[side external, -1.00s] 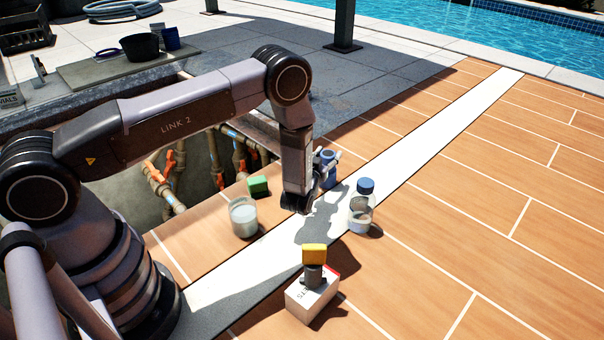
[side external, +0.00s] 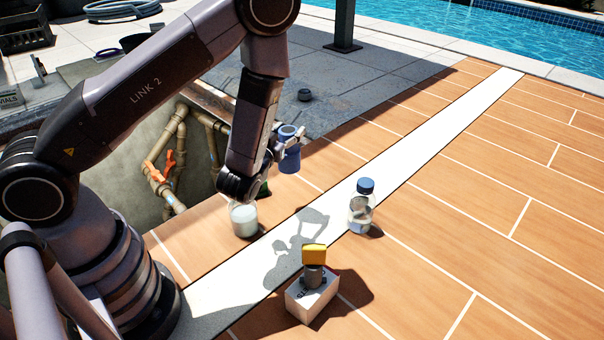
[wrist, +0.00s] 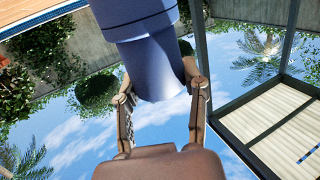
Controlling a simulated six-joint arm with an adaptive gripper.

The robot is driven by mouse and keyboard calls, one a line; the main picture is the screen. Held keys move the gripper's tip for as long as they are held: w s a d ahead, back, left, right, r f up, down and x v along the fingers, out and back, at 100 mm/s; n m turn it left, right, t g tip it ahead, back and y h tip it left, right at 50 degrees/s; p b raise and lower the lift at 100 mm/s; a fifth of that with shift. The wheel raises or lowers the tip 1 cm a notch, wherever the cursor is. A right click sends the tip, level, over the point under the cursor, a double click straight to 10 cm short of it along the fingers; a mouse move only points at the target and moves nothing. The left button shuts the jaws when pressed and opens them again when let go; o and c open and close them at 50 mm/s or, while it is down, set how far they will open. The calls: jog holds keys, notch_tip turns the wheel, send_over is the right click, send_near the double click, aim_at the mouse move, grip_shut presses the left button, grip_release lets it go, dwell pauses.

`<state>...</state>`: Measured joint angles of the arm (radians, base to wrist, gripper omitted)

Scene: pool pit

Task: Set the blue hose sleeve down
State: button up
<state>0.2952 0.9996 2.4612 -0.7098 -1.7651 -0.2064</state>
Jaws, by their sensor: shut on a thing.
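Sky, trees and a wall fill the background there, so the wrist view shows no surface under the sleeve.
A blue-capped bottle (side external: 361,208) stands to the right. A white box (side external: 312,299) bears a yellow-topped part. An open pipe pit (side external: 150,130) lies left. Right-hand tiles are clear.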

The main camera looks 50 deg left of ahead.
jog(key=shift+s+a+r+n+g+y, duration=0.1)
jog(key=shift+s+r+n+g+y, duration=0.45)
jog(key=shift+y, duration=0.25)
jog(key=s+d+n+g+y, duration=0.3)
jog(key=s+n+g+y, duration=0.7)
jog(key=s, duration=0.3)
jog(key=g+h, duration=0.1)
send_over(295, 171)
jog(key=s+d, duration=0.1)
jog(key=s, duration=0.4)
notch_tip(295, 171, down, 5)
jog(key=w+f, duration=0.3)
jog(key=f, duration=0.1)
jog(key=shift+w+d, duration=0.2)
jog(key=shift+w, duration=0.15)
jog(key=shift+w+f, duration=0.5)
jog(key=shift+f, duration=0.05)
jog(key=shift+w+f, duration=0.15)
jog(key=shift+f, duration=1.55)
jog(key=shift+f, duration=0.15)
